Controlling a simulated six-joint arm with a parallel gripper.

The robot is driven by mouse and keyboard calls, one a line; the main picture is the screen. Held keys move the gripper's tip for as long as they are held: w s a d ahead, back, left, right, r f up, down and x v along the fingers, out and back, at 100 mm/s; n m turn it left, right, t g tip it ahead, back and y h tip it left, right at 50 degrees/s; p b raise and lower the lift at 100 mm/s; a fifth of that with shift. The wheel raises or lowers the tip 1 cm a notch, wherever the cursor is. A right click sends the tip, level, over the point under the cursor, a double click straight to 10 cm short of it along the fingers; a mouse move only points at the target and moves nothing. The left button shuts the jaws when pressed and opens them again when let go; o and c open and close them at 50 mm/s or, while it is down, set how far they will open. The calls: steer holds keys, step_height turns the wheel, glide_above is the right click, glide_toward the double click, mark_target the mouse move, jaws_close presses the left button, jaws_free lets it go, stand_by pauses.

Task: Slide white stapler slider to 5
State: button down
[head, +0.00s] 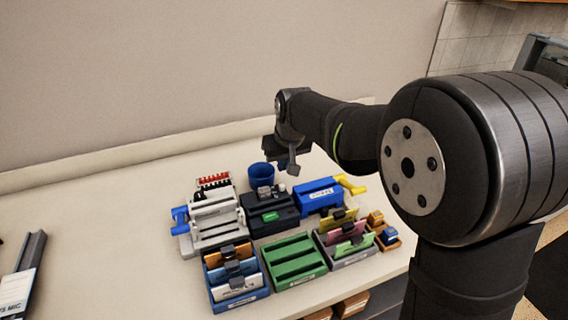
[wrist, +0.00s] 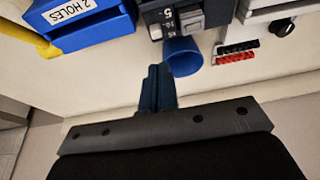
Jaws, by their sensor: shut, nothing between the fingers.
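The dark stapler-like machine (head: 270,213) stands in the middle of the back row of desk devices, with a green label on its front. I cannot tell which mark the slider stands at. My gripper (head: 293,170) is shut and empty, pointing down above the desk behind the machine. In the wrist view its fingers (wrist: 160,82) are together, apart from the machine and close to the blue cup in the picture.
A blue cup (head: 261,176) stands behind the machine. A white device (head: 213,216) with a blue handle stands left, a blue hole punch (head: 318,196) right. In front are blue (head: 238,296), green (head: 291,264) and grey trays.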

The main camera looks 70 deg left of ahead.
mark_target(283, 187)
steer(key=x, duration=0.7)
steer(key=shift+f, duration=0.2)
steer(key=shift+d, duration=1.3)
steer(key=shift+f, duration=0.1)
steer(key=v, duration=1)
steer(key=shift+r, duration=0.25)
steer(key=shift+a, duration=0.25)
